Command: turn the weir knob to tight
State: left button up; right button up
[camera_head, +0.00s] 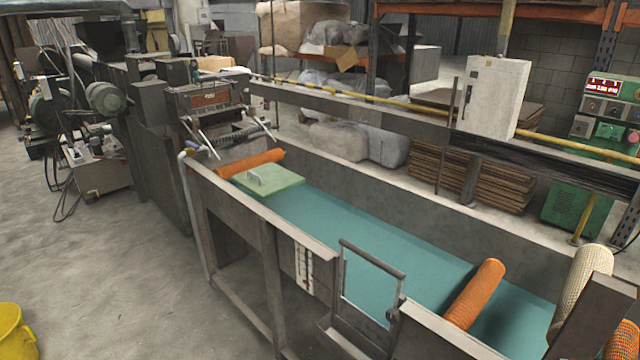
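A metal frame like a small gate or weir (372,245) stands on the near wall of the long water trough (335,222). A small dark fitting (393,314), possibly the weir knob, sits at the lower right of this frame. It is too small to tell its setting or any tight mark. A white marked plate (304,268) is fixed to the outside of the trough wall, left of the frame. Neither of my grippers is in view, and nothing is seen touching the fitting.
An orange mesh tube (474,294) leans in the trough's right end, near a tan mesh roll (580,285). Open floor (110,270) lies left; a yellow bucket (14,330) stands there.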

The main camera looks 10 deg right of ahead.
aim_at(393, 316)
jog(key=k+z, duration=0.25)
jog(key=z, duration=0.15)
jog(key=k+l+z, duration=0.2)
jog(key=z, duration=0.2)
jog(key=k+l+z, duration=0.2)
jog(key=z, duration=0.25)
jog(key=k, duration=0.1)
